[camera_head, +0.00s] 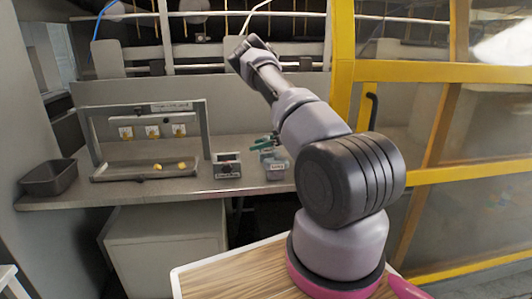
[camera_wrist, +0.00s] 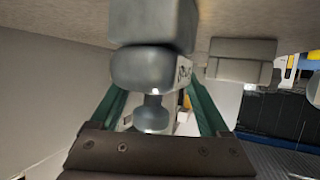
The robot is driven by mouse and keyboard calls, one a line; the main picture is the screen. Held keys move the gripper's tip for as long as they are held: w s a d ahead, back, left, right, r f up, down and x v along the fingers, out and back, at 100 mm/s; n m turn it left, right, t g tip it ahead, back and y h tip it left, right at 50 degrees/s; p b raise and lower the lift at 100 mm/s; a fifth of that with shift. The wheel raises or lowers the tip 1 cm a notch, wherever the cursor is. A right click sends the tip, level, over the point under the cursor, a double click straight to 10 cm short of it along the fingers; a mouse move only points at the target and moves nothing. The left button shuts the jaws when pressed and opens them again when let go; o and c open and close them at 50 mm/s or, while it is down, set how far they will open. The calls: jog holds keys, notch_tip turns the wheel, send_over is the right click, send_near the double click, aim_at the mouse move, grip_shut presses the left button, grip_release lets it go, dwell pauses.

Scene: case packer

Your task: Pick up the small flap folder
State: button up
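My gripper (camera_wrist: 156,100) has two green fingers, spread apart, in the wrist view. A grey part (camera_wrist: 155,70) with a blocky top, a rounded middle and a narrower, shiny knob-like end shows between and beyond them. No finger visibly presses on it. A pale surface with dark lettering shows behind its right side. I cannot tell for sure whether this grey part is the small flap folder. In the head view, green finger-like pieces (camera_head: 264,143) show above a grey-blue labelled bin (camera_head: 276,171), partly hidden by my arm.
A yellow guard frame (camera_head: 430,72) stands at right. The counter's front strip is clear.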

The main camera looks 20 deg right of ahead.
grip_shut()
